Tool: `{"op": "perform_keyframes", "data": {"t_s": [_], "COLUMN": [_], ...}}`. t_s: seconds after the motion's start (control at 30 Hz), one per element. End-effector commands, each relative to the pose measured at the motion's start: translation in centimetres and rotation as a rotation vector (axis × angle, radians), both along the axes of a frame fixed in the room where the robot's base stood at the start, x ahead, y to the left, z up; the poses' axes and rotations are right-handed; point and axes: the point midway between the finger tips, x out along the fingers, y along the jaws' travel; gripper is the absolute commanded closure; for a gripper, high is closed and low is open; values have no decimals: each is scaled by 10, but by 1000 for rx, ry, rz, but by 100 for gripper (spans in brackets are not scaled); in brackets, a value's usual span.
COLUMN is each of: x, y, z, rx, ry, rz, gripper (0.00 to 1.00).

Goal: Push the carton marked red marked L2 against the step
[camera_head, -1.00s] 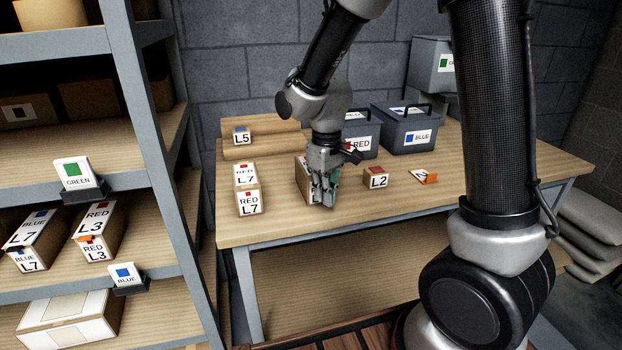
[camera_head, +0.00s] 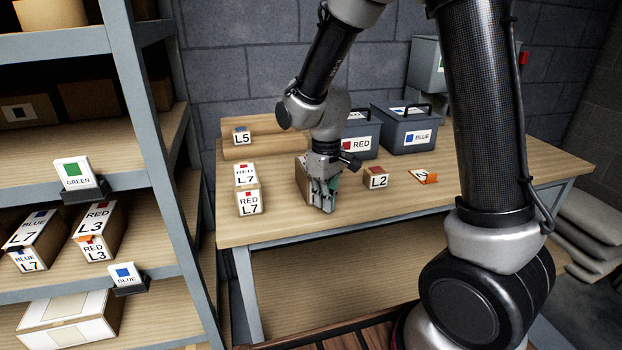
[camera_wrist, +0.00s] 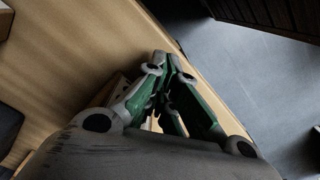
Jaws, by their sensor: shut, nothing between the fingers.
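The small carton marked red and L2 (camera_head: 376,178) sits on the wooden table, right of my gripper and apart from it. My gripper (camera_head: 323,209) is shut, pointing down near the table's front edge, in front of another carton (camera_head: 302,172) that it largely hides. The wrist view shows the closed fingers (camera_wrist: 166,75) over the table edge, with part of a carton beside them. The step (camera_head: 267,146) appears to be the raised wooden ledge at the back left of the table; a small carton marked L5 (camera_head: 241,136) is on it.
A carton marked red L7 (camera_head: 248,191) stands left of my gripper. A grey bin marked RED (camera_head: 361,142) and one marked BLUE (camera_head: 408,135) stand behind. An orange-and-white piece (camera_head: 424,177) lies right of L2. A shelf unit (camera_head: 150,150) stands at left.

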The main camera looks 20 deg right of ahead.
Motion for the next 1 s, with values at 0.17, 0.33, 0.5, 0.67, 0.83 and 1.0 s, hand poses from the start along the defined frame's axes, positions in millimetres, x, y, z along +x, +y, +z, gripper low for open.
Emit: {"op": "perform_keyframes", "data": {"t_s": [0.17, 0.33, 0.5, 0.67, 0.83, 1.0], "x": [6, 11, 16, 21, 26, 31], "y": [0, 0, 0, 0, 0, 0], "z": [0, 0, 0, 0, 0, 0], "rx": [0, 0, 0, 0, 0, 0], "ry": [0, 0, -1, -1, -1, 0], "rz": [0, 0, 1, 0, 0, -1], "gripper": [100, 100, 100, 100, 100, 100]}}
